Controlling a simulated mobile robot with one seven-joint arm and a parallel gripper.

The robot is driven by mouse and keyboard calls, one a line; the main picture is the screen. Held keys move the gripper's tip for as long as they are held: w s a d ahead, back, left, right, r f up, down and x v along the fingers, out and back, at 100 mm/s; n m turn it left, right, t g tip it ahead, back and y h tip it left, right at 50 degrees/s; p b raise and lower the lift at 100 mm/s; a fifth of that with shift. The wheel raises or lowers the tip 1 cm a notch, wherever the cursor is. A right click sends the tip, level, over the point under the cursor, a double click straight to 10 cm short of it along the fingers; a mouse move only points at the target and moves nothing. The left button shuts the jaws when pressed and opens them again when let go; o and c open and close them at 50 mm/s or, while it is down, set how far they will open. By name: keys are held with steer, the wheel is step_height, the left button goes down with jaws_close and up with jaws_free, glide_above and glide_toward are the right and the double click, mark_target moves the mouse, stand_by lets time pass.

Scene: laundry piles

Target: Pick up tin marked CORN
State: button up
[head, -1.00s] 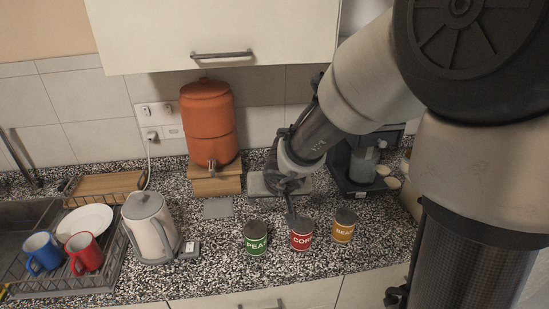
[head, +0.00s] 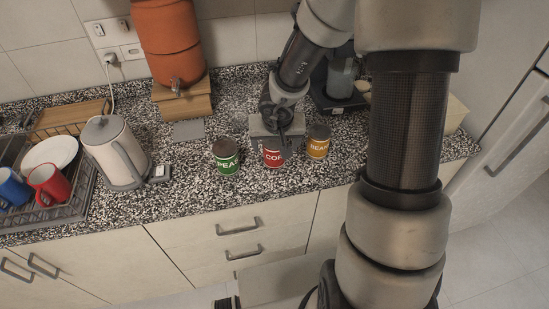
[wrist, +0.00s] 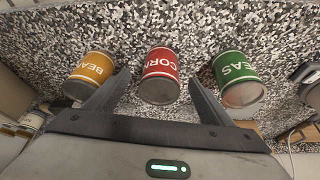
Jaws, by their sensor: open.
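The red tin marked CORN (head: 273,158) stands upright on the speckled counter, between the green PEAS tin (head: 227,157) and the yellow BEANS tin (head: 319,142). My gripper (head: 284,142) is just above and behind the CORN tin in the head view and hides part of its top. In the wrist view my gripper (wrist: 154,88) is open, and the CORN tin (wrist: 160,72) shows between its two fingers, beyond them. The yellow tin (wrist: 92,70) is left of the fingers and the green tin (wrist: 236,78) is right of them. The fingers hold nothing.
A white kettle (head: 113,150) and a dish rack (head: 75,190) with mugs and a plate stand at the left. An orange dispenser (head: 168,40) sits on a wooden stand behind. A dark appliance (head: 340,85) is at the back right. The counter in front of the tins is clear.

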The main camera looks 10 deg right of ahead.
steer(key=b+x, duration=0.4)
steer(key=x, duration=0.3)
steer(key=shift+w+a+f+b, duration=0.1)
steer(key=shift+w+f+b, duration=0.1)
steer(key=shift+b, duration=0.1)
steer(key=shift+c, duration=0.3)
steer(key=shift+r, duration=0.1)
steer(key=c, duration=1.5)
